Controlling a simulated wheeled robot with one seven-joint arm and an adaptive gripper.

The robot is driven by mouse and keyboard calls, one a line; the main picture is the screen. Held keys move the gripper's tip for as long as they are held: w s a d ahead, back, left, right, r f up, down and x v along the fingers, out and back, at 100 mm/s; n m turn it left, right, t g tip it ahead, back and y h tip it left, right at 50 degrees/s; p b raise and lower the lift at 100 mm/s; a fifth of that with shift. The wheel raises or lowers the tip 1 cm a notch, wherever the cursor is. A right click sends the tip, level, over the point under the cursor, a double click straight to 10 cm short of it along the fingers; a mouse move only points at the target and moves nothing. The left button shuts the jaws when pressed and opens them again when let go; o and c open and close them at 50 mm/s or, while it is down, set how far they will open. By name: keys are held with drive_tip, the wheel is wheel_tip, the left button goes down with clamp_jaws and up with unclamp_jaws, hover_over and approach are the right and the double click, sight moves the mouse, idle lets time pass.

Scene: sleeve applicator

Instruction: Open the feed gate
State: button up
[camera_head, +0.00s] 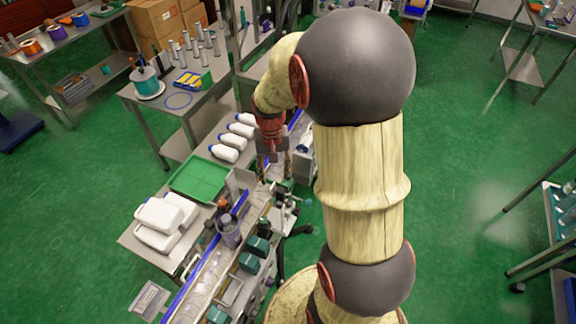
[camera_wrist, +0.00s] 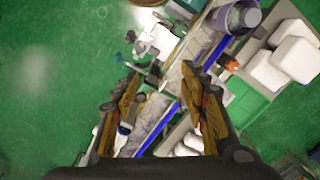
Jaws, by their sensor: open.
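My gripper (camera_head: 273,170) hangs over the conveyor (camera_head: 205,283) of the applicator line in the head view. In the wrist view its two brown-padded fingers (camera_wrist: 160,72) are spread wide with nothing held between them. The conveyor (camera_wrist: 172,78) with its blue side rail runs slantwise beneath and between the fingers. A small dark part and white fittings (camera_wrist: 150,40) lie by the conveyor edge near the fingertips. I cannot pick out the feed gate for certain; my gripper and arm hide part of the line in the head view.
A grey container (camera_head: 229,232) stands on the conveyor. Several white bottles (camera_head: 223,153), a green tray (camera_head: 198,178) and white tubs (camera_head: 160,215) lie on the bench at left. A table (camera_head: 133,93) with metal cylinders stands behind.

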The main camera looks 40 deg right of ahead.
drive_tip(key=w+d+f+m+p, duration=0.1)
drive_tip(key=w+d+f+m, duration=0.1)
drive_tip(key=d+f, duration=0.2)
drive_tip(key=w+d+f+m+p, duration=0.2)
drive_tip(key=w+d+f, duration=0.1)
drive_tip(key=d+f, duration=0.1)
drive_tip(key=w+d+f+m+p, duration=0.1)
drive_tip(key=w+d+f+m, duration=0.1)
drive_tip(key=d, duration=0.3)
drive_tip(key=shift+w+f+p, duration=0.2)
drive_tip(key=shift+f+p, duration=0.2)
drive_tip(key=shift+f, duration=0.5)
drive_tip(key=shift+w+d+f, duration=0.15)
drive_tip(key=shift+w+d, duration=0.05)
drive_tip(key=shift+w, duration=0.1)
drive_tip(key=shift+m, duration=0.3)
drive_tip(key=shift+f+p, duration=0.4)
drive_tip(key=shift+f, duration=3.35)
drive_tip(key=shift+c, duration=0.4)
clamp_jaws()
